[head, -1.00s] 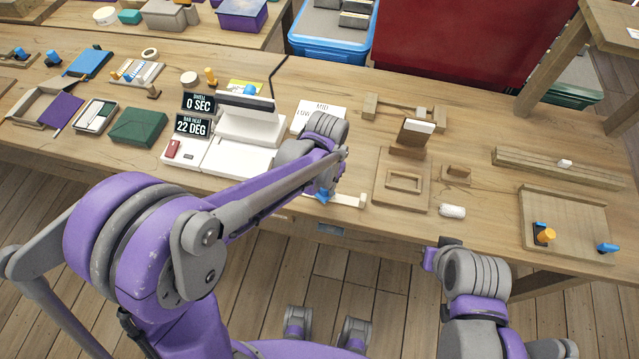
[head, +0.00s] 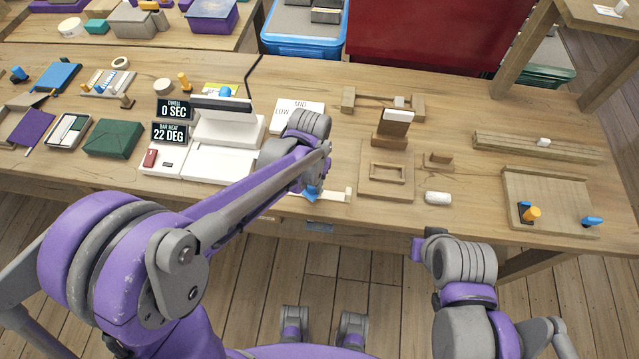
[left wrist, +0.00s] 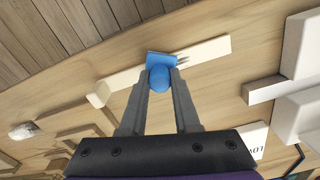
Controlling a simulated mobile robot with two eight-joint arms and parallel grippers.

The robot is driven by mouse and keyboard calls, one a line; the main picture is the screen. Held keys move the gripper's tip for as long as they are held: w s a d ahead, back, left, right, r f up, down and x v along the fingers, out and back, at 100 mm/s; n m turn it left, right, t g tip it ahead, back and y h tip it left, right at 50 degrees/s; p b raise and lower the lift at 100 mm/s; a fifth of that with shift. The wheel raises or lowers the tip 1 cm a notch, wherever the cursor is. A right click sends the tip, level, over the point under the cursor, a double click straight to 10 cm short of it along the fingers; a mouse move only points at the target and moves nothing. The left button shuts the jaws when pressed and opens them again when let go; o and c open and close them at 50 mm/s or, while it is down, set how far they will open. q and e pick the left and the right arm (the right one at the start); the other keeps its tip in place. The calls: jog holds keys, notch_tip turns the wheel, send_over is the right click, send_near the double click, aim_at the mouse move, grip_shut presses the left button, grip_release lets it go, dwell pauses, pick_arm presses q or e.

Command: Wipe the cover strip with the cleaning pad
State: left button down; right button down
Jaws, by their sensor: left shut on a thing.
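The cleaning pad is blue with a round knob; it shows in the left wrist view (left wrist: 160,62) and as a small blue patch in the head view (head: 312,192). My left gripper (left wrist: 161,80) is shut on its knob. The cover strip (left wrist: 208,49) is a long pale strip near the table's front edge, also in the head view (head: 333,195). The pad overlaps the strip's middle and appears to rest on it. Dark streaks show on the strip beside the pad. My right gripper (head: 424,246) is low in front of the table; its fingers are unclear.
A white sealing machine (head: 225,135) stands behind my left forearm. A wooden frame board (head: 387,172) and a white roll (head: 438,198) lie to the right of the strip. A wooden tray (head: 555,200) with blue and orange pieces is at the far right.

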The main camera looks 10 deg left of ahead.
pick_arm(q)
jog(key=shift+w+a, duration=0.1)
jog(key=shift+a, duration=2.2)
pick_arm(e)
jog(key=shift+f, duration=0.15)
pick_arm(q)
jog(key=shift+d+r, duration=0.1)
